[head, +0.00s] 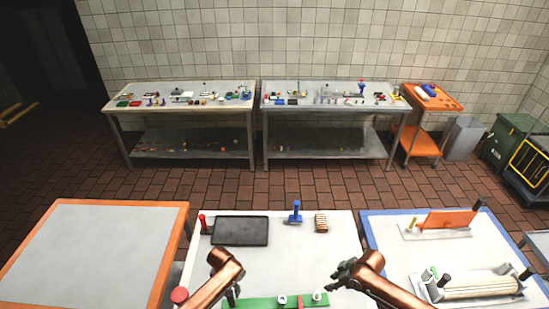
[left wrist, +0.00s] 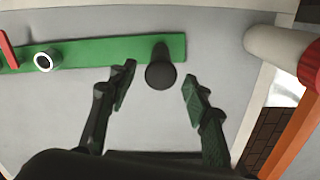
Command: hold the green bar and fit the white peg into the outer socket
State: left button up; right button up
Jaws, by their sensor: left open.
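The green bar (head: 262,303) lies along the front of the white-topped table, partly cut off by the lower edge of the head view. A dark knob (left wrist: 161,75) stands on the bar. My left gripper (left wrist: 159,86) is open, with the knob just ahead between its fingertips, apart from both. A white ring with a dark hole (left wrist: 45,60) and a red piece (left wrist: 5,50) sit further along the bar. The white peg (head: 317,295) appears near the bar's right end; its seating is unclear. My right gripper (head: 340,273) is above the table, right of the peg; its fingers are small and dark.
A black tray (head: 240,231), a blue upright piece (head: 295,213) and a small ribbed block (head: 321,223) occupy the table's back. A white post with a red cap (left wrist: 275,45) stands near the table's edge. The middle of the table is clear.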

pick_arm(q)
jog(key=shift+o, duration=0.3)
jog(key=o, duration=0.5)
